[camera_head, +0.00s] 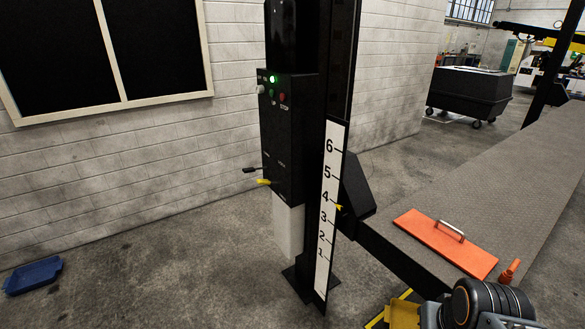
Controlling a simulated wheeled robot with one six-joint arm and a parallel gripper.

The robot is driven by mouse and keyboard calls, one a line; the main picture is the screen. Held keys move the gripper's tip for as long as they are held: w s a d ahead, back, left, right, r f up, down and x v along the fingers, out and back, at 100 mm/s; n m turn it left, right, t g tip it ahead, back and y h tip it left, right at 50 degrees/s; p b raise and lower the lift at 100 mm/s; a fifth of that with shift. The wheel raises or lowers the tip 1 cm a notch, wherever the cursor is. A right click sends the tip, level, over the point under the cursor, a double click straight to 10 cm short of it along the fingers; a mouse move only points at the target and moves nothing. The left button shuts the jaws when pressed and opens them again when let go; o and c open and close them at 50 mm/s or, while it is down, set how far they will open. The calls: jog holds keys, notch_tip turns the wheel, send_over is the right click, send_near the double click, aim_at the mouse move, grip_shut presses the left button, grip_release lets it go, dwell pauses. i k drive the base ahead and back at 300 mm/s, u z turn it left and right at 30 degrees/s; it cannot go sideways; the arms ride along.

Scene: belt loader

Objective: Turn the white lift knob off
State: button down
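The white lift knob (261,88) is a small pale round knob on the upper left of the black control box (290,135). It is seen from the side, and its pointer position is too small to read. A green lamp (272,78) glows just above and to the right of the knob. A green button and a red button (282,97) sit to its right. My gripper's fingers are not in view; only a dark, orange-ringed part of my arm shows at the bottom right, well away from the box.
Black and yellow levers (264,182) stick out low on the box. A numbered scale (329,215) stands beside it. The belt (500,190) runs along the right, with an orange plate (444,245) on it. A blue tray (33,276) lies at left.

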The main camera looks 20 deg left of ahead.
aim_at(258, 89)
jog(key=u, duration=0.9)
jog(key=i, duration=1.4)
jog(key=u, duration=1.2)
jog(key=i, duration=1.3)
jog(key=u, duration=0.2)
